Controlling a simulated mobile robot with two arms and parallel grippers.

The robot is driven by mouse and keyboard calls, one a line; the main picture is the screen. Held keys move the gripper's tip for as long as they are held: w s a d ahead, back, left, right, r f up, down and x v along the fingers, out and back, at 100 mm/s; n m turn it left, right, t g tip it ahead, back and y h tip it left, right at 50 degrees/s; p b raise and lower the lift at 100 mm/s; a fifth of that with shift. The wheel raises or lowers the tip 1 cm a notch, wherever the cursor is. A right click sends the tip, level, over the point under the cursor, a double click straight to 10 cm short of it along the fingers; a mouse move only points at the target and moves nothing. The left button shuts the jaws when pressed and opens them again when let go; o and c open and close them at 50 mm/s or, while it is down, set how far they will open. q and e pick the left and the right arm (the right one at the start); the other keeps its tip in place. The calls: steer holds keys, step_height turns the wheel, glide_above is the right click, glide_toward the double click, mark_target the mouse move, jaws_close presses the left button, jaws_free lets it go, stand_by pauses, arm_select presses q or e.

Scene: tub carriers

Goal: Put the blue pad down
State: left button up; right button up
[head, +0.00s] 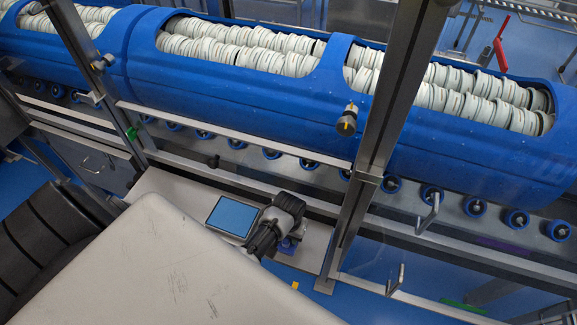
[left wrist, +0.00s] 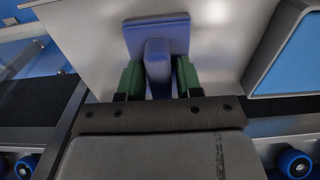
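The blue pad (left wrist: 160,30), a flat blue-violet plate with an upright grip, shows at the top middle of the left wrist view. My left gripper (left wrist: 158,78) has its green fingers closed on either side of that grip. In the head view my left gripper (head: 288,236) is over a pale shelf, and a little of the blue pad (head: 288,246) shows beside it. I cannot tell whether the pad touches the shelf. My right gripper is not in view.
A grey-rimmed tray with a light blue face (head: 232,216) lies on the pale shelf (head: 175,190), just left of the gripper. A metal post (head: 375,150) stands to the right. Behind are blue tub carriers (head: 250,95) full of white discs, above rollers.

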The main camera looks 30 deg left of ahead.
arm_select(q)
steer(key=shift+o, duration=1)
step_height(320, 180, up, 12)
steer(key=shift+r+p, duration=0.15)
steer(key=shift+p, duration=0.25)
